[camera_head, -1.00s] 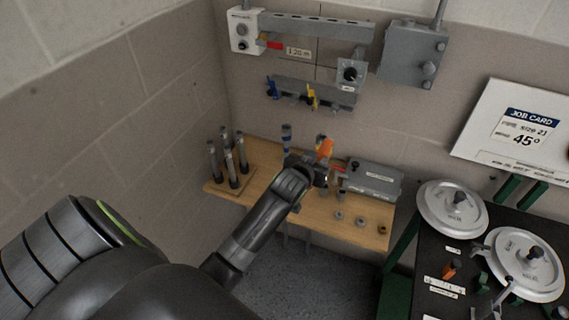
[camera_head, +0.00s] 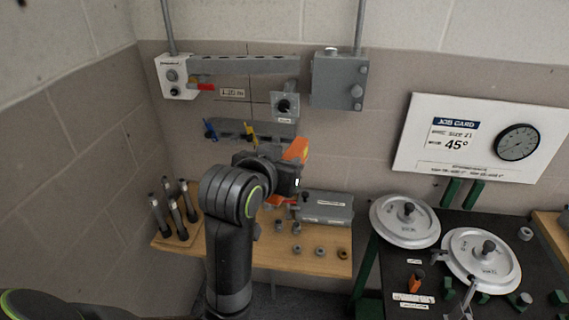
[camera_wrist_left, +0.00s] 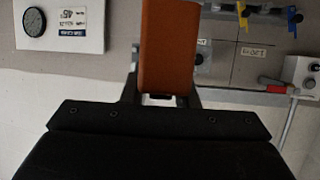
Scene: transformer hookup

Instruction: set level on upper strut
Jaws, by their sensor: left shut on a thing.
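The orange level (camera_head: 296,150) is held in my left gripper (camera_head: 288,172), raised above the wooden shelf and in front of the wall. In the left wrist view the level (camera_wrist_left: 169,45) stands out between the gripper fingers (camera_wrist_left: 160,97). The upper strut (camera_head: 245,65) is a grey slotted bar on the wall, above and left of the level, and the level is apart from it. Part of the strut shows in the left wrist view (camera_wrist_left: 235,97), which sees the wall upside down. My right gripper is not in view.
A lower strut (camera_head: 228,129) carries blue and yellow clips. A white switch box (camera_head: 174,77) and a grey box (camera_head: 338,80) flank the upper strut. The wooden shelf (camera_head: 320,262) holds several dark tools and a grey case (camera_head: 326,207). A job card board (camera_head: 470,137) hangs right.

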